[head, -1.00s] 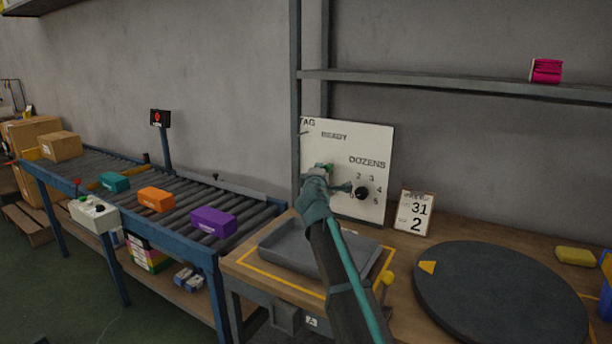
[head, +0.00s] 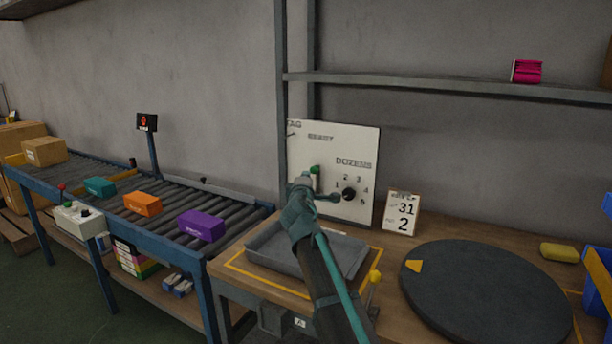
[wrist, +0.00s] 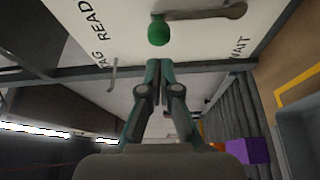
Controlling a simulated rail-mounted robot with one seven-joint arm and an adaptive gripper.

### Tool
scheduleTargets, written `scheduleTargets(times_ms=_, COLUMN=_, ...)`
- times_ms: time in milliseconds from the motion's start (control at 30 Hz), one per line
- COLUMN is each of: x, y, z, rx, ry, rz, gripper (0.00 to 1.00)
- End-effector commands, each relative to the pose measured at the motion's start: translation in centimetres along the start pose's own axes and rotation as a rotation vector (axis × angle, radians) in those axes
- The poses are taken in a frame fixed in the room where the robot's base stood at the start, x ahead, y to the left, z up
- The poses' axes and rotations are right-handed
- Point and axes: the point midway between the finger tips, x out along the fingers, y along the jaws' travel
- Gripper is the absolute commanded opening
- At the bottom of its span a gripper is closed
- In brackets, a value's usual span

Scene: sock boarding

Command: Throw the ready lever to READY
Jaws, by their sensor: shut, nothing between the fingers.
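The ready lever is a grey arm with a green knob (wrist: 158,32) on the white panel (head: 347,145). In the wrist view its arm (wrist: 205,13) extends from the right toward the READY lettering side, away from WAIT. The green knob also shows in the head view (head: 315,169), just above my gripper (head: 303,185). In the wrist view my gripper (wrist: 160,65) is shut and empty, its tips close to the knob with a small visible gap. In the head view my gripper hides the panel's lower left, including the lever's lower part.
A black DOZENS dial (head: 348,194) sits right of the lever. A grey tray (head: 340,242) lies below the panel, with a calendar card (head: 401,213) and a dark turntable (head: 485,290) to the right. A roller conveyor (head: 165,190) with several boxes stands left.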

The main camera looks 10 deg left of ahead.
Motion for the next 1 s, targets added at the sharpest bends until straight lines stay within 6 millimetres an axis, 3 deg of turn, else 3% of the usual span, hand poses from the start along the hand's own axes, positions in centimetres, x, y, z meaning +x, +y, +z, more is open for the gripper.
scheduleTargets(times_ms=100, x=-2.4, y=-0.2, z=0.1, rx=0.0, ry=0.0, rz=0.002, gripper=0.0)
scheduleTargets(times_ms=300, x=-4.5, y=-0.2, z=-0.1, rx=0.0, ry=-0.003, rz=0.002, gripper=0.0)
scheduleTargets(times_ms=767, x=-4.7, y=-0.1, z=-0.7, rx=0.011, ry=0.007, rz=-0.003, gripper=0.0)
scheduleTargets(times_ms=867, x=-4.8, y=-0.4, z=-2.7, rx=0.054, ry=0.048, rz=-0.025, gripper=0.0)
scheduleTargets(times_ms=967, x=-5.3, y=-1.0, z=-6.7, rx=0.145, ry=0.127, rz=-0.074, gripper=0.0)
scheduleTargets(times_ms=1000, x=-5.7, y=-1.3, z=-8.9, rx=0.195, ry=0.169, rz=-0.099, gripper=0.0)
